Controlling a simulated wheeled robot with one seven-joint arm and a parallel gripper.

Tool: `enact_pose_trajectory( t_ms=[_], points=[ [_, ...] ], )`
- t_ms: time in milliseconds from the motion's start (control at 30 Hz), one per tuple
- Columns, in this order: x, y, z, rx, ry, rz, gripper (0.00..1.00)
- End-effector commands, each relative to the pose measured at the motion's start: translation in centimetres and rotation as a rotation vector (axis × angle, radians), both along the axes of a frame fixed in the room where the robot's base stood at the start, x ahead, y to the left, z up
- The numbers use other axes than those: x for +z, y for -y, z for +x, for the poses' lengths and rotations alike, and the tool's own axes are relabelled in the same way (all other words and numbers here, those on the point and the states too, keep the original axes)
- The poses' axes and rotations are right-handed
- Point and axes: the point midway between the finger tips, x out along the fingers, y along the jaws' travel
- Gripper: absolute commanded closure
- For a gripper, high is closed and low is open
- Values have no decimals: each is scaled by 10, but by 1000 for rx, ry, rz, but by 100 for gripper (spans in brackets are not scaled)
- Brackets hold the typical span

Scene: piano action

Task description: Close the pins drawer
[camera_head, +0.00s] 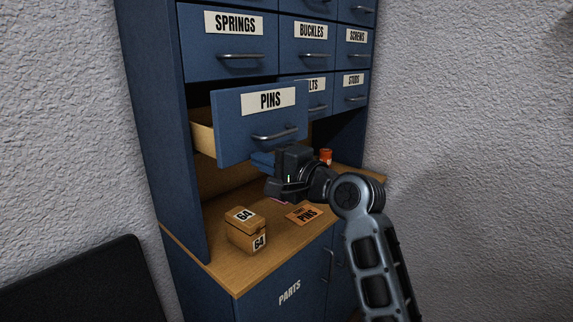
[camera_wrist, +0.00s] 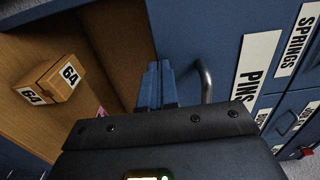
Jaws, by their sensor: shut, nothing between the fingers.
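The blue pins drawer (camera_head: 235,125) is pulled out of the cabinet, with its pale wooden side showing at the left. It carries a white PINS label and a metal bar handle (camera_head: 275,133); the label and handle (camera_wrist: 208,82) also show in the wrist view. My gripper (camera_head: 262,160) is just below the drawer front's lower edge, under the handle. Its blue fingers (camera_wrist: 156,85) are together and empty, beside the handle in the wrist view. I cannot tell whether they touch the drawer.
A wooden box marked 64 (camera_head: 245,232) and an orange PINS card (camera_head: 304,213) are on the wooden counter (camera_head: 205,262). The neighbouring springs (camera_head: 228,60), buckles and screws drawers are shut.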

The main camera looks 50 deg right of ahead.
Motion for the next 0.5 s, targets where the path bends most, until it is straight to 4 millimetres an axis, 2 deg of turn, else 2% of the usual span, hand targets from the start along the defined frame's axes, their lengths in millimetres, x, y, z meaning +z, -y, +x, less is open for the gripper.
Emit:
enact_pose_trajectory(
  t_ms=[33, 200, 400, 500],
  points=[
    [3, -1, 14, 3, 0, 1, 100],
    [2, -3, 56, 3, 1, 0, 100],
    [1, -3, 90, 1, 0, 0, 100],
    [0, -4, 100, 0, 0, 0, 100]
  ],
)
